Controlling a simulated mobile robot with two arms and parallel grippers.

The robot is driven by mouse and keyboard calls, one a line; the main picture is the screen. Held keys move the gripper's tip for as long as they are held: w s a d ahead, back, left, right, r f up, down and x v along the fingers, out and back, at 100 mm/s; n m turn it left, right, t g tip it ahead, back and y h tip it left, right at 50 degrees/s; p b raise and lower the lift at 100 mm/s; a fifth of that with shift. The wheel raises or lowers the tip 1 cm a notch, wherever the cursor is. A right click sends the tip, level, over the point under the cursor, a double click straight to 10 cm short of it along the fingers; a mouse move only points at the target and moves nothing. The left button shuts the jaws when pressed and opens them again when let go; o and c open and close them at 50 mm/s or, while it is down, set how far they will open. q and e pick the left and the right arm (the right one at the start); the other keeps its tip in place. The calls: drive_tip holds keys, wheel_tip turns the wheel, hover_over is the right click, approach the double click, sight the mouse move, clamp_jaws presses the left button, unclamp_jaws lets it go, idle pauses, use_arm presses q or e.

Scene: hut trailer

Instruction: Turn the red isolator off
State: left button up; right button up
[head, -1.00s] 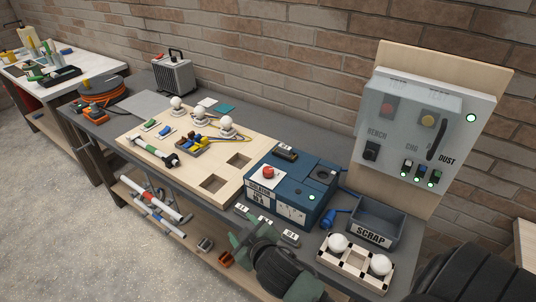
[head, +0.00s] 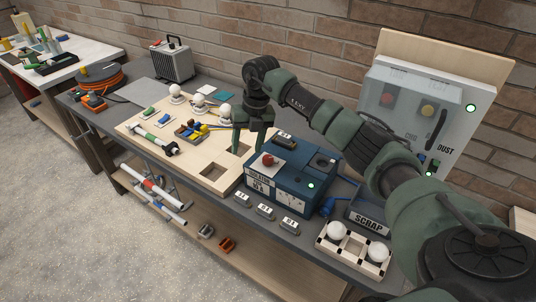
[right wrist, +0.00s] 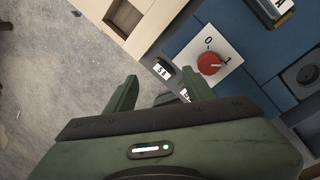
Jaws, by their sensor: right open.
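The red isolator knob (head: 268,159) sits on a white plate on top of the blue isolator box (head: 290,185). In the right wrist view the red knob (right wrist: 208,63) lies between marks 0 and 1, and its pale pointer appears turned toward 1. My right gripper (head: 245,148) is open and empty, above the wooden board just left of and behind the knob, not touching it. In the right wrist view its two fingers (right wrist: 157,88) are spread apart, with the knob beyond them to the upper right. My left gripper is not in view.
A wooden board (head: 150,125) with white round knobs and square holes lies left of the box. A scrap bin (head: 368,222) and a checkered holder with white balls (head: 352,252) stand right. A wall panel (head: 450,125) is partly hidden by my right arm.

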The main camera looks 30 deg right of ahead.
wheel_tip(320, 180, up, 2)
drive_tip(key=m+g+h, duration=0.1)
drive_tip(key=h, duration=0.1)
hover_over(268, 157)
drive_tip(key=shift+a, duration=0.2)
drive_tip(key=shift+s+d+f, duration=0.1)
drive_tip(key=shift+s+d, duration=0.05)
drive_tip(key=shift+d, duration=0.1)
wheel_tip(268, 157, down, 6)
drive_tip(key=p, duration=0.3)
drive_tip(key=shift+a, duration=0.1)
drive_tip(key=shift+f, duration=0.7)
